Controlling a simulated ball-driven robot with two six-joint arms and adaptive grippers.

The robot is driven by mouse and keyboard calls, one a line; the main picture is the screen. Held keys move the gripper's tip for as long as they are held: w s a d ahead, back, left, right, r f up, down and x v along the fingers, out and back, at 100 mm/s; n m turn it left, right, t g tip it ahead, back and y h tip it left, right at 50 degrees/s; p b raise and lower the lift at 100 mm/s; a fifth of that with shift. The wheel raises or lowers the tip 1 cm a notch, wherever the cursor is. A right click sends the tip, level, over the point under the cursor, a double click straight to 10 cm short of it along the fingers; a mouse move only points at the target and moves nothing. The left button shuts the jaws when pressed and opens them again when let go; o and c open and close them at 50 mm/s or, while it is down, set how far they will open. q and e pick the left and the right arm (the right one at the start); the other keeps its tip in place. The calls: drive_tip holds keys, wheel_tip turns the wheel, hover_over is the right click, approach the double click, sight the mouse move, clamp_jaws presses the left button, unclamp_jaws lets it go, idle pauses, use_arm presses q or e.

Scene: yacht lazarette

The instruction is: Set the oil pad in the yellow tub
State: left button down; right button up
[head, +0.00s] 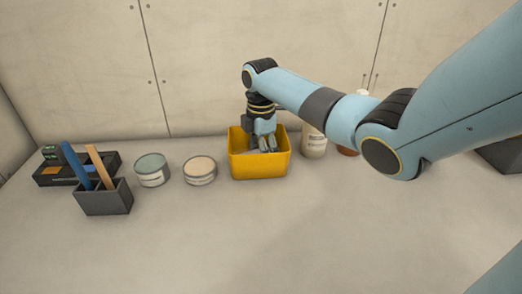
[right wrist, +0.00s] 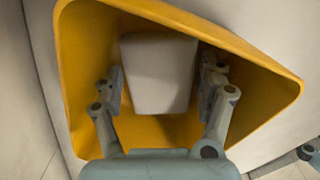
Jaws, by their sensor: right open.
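The yellow tub (head: 260,169) stands on the pale surface near the back wall. It also fills much of the right wrist view (right wrist: 262,75). The oil pad (right wrist: 160,72), a pale off-white block, is inside the tub in the right wrist view. My right gripper (head: 266,145) reaches down into the tub from above. In the right wrist view its open fingers (right wrist: 162,90) stand on either side of the pad, with a narrow gap showing on the right. The pad cannot be clearly made out in the head view.
Left of the tub are a pale-lidded tin (head: 200,170), a green-lidded tin (head: 152,169), a dark caddy (head: 104,200) with two handles and a black tray (head: 56,173). A white bottle (head: 314,143) stands close on the right. The front surface is clear.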

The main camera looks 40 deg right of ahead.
wheel_tip(320, 180, up, 12)
drive_tip(key=shift+r, duration=0.15)
idle(0.3)
idle(0.5)
